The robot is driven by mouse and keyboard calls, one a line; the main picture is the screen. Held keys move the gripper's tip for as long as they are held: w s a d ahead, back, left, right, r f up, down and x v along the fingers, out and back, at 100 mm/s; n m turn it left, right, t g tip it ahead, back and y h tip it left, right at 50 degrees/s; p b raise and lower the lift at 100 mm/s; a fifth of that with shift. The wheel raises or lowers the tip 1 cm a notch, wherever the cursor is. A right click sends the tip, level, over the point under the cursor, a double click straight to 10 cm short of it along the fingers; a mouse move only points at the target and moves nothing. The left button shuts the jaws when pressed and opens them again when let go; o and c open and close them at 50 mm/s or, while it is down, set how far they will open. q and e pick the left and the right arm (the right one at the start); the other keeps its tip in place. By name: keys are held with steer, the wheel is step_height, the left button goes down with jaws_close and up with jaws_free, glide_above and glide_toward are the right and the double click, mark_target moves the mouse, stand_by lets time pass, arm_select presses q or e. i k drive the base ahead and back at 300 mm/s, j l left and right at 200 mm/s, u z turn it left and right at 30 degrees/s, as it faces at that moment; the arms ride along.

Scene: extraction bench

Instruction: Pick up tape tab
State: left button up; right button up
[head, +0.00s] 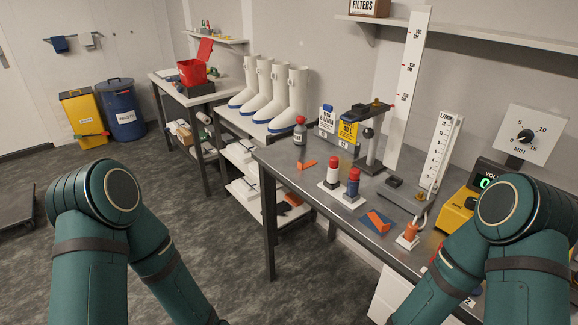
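Two small orange pieces lie on the grey metal bench, and I cannot tell for certain which is the tape tab. One flat orange strip (307,164) lies near the bench's left end. The other orange piece (378,221) lies with a dark blue part near the front edge, right of the two small bottles. Both of my arms show at the lower left and lower right, but their grippers are below the picture. No gripper is seen touching anything.
A red-topped white bottle (333,172) and a red-topped blue bottle (352,187) stand between the orange pieces. Behind them are a clamp stand (371,150) and a tall ruler (407,90). A yellow meter (455,212) stands at right. The bench's front left is clear.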

mark_target(302, 167)
steer(key=z, duration=2.3)
steer(key=u, duration=2.3)
steer(key=z, duration=0.75)
steer(key=j+z, duration=0.35)
steer(key=i+j+z, duration=0.15)
steer(key=z, duration=0.25)
steer(key=j+z, duration=0.35)
steer(key=l, duration=0.1)
